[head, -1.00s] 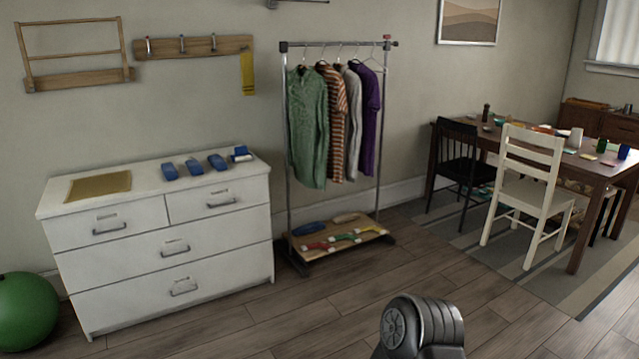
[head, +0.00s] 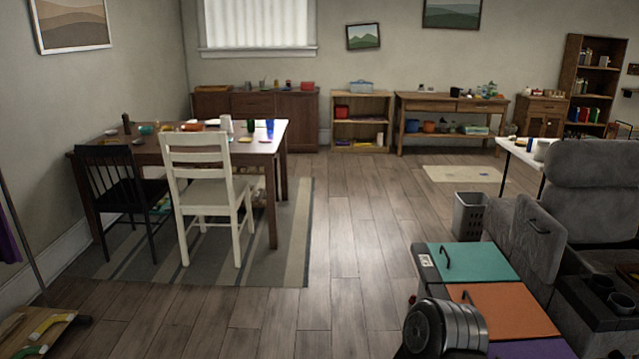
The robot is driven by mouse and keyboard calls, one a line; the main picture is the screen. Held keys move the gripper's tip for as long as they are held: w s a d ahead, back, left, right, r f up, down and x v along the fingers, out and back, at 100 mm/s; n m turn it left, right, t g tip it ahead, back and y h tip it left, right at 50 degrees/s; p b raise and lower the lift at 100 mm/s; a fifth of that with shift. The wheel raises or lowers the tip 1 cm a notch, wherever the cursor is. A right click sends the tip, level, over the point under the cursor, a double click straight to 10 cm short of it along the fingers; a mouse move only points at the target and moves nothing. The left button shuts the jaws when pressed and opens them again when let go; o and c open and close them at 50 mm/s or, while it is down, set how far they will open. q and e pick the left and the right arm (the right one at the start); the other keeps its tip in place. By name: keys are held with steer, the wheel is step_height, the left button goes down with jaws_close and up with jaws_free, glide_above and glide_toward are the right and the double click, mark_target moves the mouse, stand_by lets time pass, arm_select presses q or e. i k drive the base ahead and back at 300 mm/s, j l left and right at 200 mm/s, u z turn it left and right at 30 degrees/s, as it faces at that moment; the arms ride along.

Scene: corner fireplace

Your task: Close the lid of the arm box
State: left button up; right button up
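A grey upholstered seat (head: 603,185) stands at the right edge of the head view. A grey panel with a dark handle (head: 540,238) stands upright at its near left side. It looks like the raised lid of the arm box, but the box opening below it is not visible. A dark console with cup holders (head: 607,297) lies to the right of this panel. Neither of my grippers is in the head view; only a dark round part of my own arm shows at the bottom.
Teal (head: 470,262), orange (head: 505,307) and purple panels lie left of the seat. A waste bin (head: 470,215) stands behind them. A dining table (head: 200,148) with a white chair (head: 207,192) stands at left. The wooden floor between is clear.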

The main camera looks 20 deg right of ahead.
mark_target(540, 240)
steer(key=i+z, duration=0.2)
steer(key=z, duration=0.2)
steer(key=i+z, duration=0.25)
steer(key=z, duration=0.2)
steer(key=i+j+z, duration=0.1)
steer(key=z, duration=0.3)
steer(key=i+j+z, duration=0.25)
steer(key=z, duration=0.15)
steer(key=i+j+z, duration=0.2)
steer(key=z, duration=0.25)
